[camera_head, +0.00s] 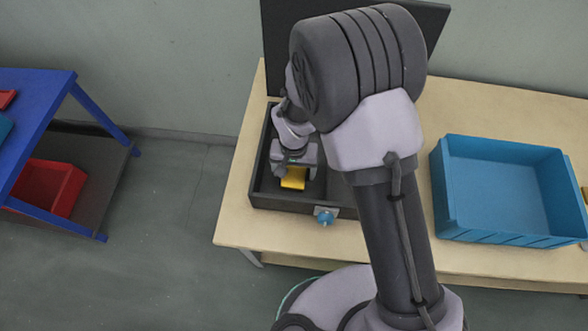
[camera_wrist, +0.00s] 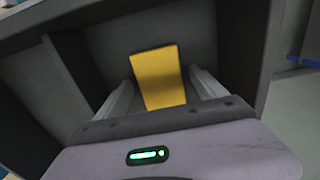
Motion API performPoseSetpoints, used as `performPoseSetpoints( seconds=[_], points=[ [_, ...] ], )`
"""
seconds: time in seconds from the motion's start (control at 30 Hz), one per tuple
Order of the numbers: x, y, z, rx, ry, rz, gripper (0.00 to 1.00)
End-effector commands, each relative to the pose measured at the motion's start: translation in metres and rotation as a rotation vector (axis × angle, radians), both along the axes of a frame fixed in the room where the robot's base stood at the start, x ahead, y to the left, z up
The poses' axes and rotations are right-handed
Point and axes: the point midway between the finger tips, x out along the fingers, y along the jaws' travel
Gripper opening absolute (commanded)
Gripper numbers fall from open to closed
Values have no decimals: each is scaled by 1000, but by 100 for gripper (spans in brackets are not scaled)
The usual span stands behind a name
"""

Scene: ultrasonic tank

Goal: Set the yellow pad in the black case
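The black case (camera_head: 263,187) stands open on the wooden table, its lid (camera_head: 275,55) raised at the back. The yellow pad (camera_head: 293,178) shows inside the case's outline, below my gripper (camera_head: 295,172). In the wrist view the pad (camera_wrist: 158,75) is a plain yellow rectangle, slightly tilted, between the two fingers of my gripper (camera_wrist: 160,80). The fingers stand apart, with narrow gaps visible beside the pad. Dark case walls (camera_wrist: 60,70) surround it. The pad's lower end is hidden by my gripper body, and I cannot tell whether it touches the case floor.
A blue bin (camera_head: 505,190) stands on the table at right. A latch with a blue knob (camera_head: 326,215) is on the case's front. A blue-framed rack (camera_head: 40,125) with a red bin (camera_head: 55,185) stands at left. My arm hides the case's right part.

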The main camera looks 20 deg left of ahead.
Motion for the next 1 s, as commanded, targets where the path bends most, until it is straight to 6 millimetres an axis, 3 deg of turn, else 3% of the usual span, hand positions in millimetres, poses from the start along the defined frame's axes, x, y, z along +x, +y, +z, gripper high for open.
performPoseSetpoints(
  seconds=[0.23, 0.6, 0.9, 0.97, 1.0],
  points=[
    [0, 0, 11, 2, -2, 0, 81],
    [1, 1, 108, 3, -2, -1, 81],
    [2, -2, 128, 4, -3, -7, 81],
    [9, -11, 146, 22, -15, -35, 81],
    [16, -24, 168, 43, -30, -70, 81]
  ],
)
